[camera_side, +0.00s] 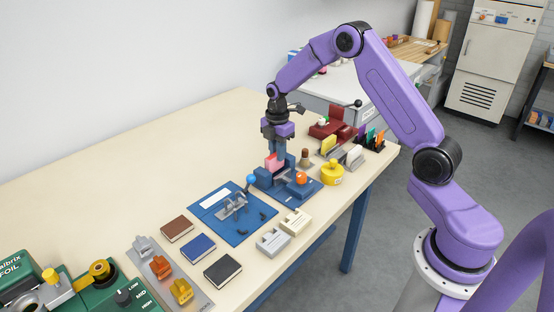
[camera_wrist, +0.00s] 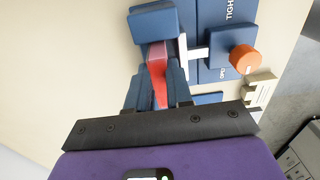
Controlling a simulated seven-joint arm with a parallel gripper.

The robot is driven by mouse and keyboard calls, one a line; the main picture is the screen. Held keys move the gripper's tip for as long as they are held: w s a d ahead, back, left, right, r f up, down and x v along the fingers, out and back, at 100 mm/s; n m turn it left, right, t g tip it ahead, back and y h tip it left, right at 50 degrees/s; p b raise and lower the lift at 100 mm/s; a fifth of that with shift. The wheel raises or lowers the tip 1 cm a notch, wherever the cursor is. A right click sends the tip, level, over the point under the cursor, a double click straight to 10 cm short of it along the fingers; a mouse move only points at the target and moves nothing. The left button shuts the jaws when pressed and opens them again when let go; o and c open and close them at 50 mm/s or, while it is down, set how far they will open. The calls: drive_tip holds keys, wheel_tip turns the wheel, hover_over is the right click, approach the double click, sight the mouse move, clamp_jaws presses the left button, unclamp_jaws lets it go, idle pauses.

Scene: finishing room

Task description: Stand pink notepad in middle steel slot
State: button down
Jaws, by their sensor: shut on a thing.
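The pink notepad (camera_side: 273,162) stands upright at the blue clamp fixture (camera_side: 287,189). My gripper (camera_side: 277,152) points down over it and is shut on the notepad. In the wrist view the notepad (camera_wrist: 157,73) shows as a pink and red strip between the two blue fingers (camera_wrist: 158,86), beside a blue block of the fixture. I cannot tell whether the notepad still touches the fixture. A grey steel rack (camera_side: 341,157) stands to the right, with a yellow pad at its left and a cream pad at its right. Its middle looks empty, but it is small here.
An orange knob (camera_side: 301,178) sits on the fixture, and a yellow round container (camera_side: 332,173) and a brown knobbed stamp (camera_side: 305,157) stand between it and the rack. A black holder (camera_side: 376,142) with coloured pieces is beyond. The table's back left is clear.

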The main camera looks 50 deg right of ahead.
wheel_tip(320, 180, up, 6)
drive_tip(key=shift+r, duration=0.1)
drive_tip(key=shift+d+r, duration=0.2)
drive_tip(key=shift+r, duration=0.05)
drive_tip(key=s+d+f, duration=0.2)
drive_tip(key=s+d, duration=0.3)
drive_tip(key=d, duration=0.7)
drive_tip(key=s+d+f, duration=0.1)
drive_tip(key=s+d, duration=0.4)
drive_tip(key=d, duration=0.7)
drive_tip(key=shift+w+a+f, duration=0.1)
drive_tip(key=shift+f, duration=1.25)
drive_tip(key=shift+w+a+f, duration=0.1)
drive_tip(key=shift+f, duration=1.25)
drive_tip(key=shift+f, duration=0.65)
drive_tip(key=c, duration=1.3)
unclamp_jaws()
drive_tip(key=shift+r, duration=0.1)
